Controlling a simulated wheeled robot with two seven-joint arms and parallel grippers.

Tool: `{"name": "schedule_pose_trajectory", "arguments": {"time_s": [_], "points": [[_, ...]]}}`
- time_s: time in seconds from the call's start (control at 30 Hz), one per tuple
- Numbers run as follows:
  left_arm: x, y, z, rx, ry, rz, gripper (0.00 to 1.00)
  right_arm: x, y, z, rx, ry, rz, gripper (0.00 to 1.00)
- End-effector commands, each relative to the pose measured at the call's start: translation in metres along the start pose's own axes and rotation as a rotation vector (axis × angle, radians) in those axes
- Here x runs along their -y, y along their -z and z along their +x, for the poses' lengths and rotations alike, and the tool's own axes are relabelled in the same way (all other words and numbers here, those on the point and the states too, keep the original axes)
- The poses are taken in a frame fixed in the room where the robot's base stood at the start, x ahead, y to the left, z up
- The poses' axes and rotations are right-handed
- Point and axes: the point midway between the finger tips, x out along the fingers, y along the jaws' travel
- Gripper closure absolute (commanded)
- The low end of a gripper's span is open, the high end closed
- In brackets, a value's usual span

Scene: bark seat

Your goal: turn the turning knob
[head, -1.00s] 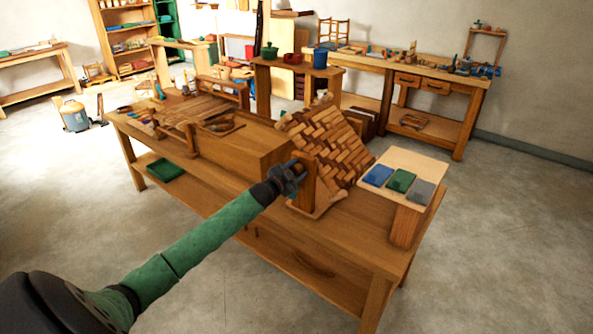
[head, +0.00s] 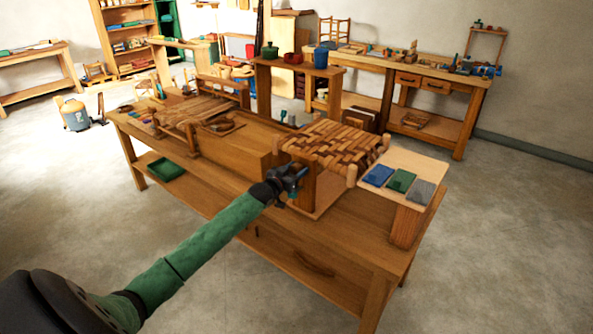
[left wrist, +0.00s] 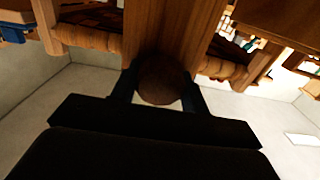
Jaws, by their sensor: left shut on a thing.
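The turning knob (left wrist: 162,82) is a round dark brown thing between the fingers of my left gripper in the left wrist view. My left gripper (head: 292,180) is shut on it, at the near face of a wooden upright on the workbench. In the head view the gripper mostly hides the knob. A seat frame with a woven brown and tan bark top (head: 335,146) sits at the upright's top, its top lying about level. My right gripper does not show.
The wooden workbench (head: 240,205) carries another woven seat frame (head: 205,113) at left. A pale board (head: 412,168) with blue, green and grey pads stands at right, close to the woven seat. Open floor lies in front.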

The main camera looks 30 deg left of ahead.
Motion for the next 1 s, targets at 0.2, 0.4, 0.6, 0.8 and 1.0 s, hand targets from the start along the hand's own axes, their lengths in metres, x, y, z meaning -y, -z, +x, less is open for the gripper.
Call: {"name": "schedule_pose_trajectory", "arguments": {"time_s": [0.2, 0.4, 0.6, 0.8, 1.0], "points": [[0.0, -0.003, -0.001, 0.004, 0.0, -0.026, 0.78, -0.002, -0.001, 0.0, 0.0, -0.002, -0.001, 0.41], [0.0, -0.003, -0.001, 0.004, 0.0, -0.03, 0.78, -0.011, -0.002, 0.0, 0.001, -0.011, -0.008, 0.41], [0.0, -0.003, -0.001, 0.004, 0.0, -0.029, 0.47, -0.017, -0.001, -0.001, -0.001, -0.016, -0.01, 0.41], [0.0, -0.002, 0.0, 0.002, 0.0, -0.028, 0.33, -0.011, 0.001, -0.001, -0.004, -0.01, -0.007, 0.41], [0.0, -0.002, -0.002, 0.001, 0.0, -0.028, 0.33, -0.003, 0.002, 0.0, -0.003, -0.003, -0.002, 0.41]]}}
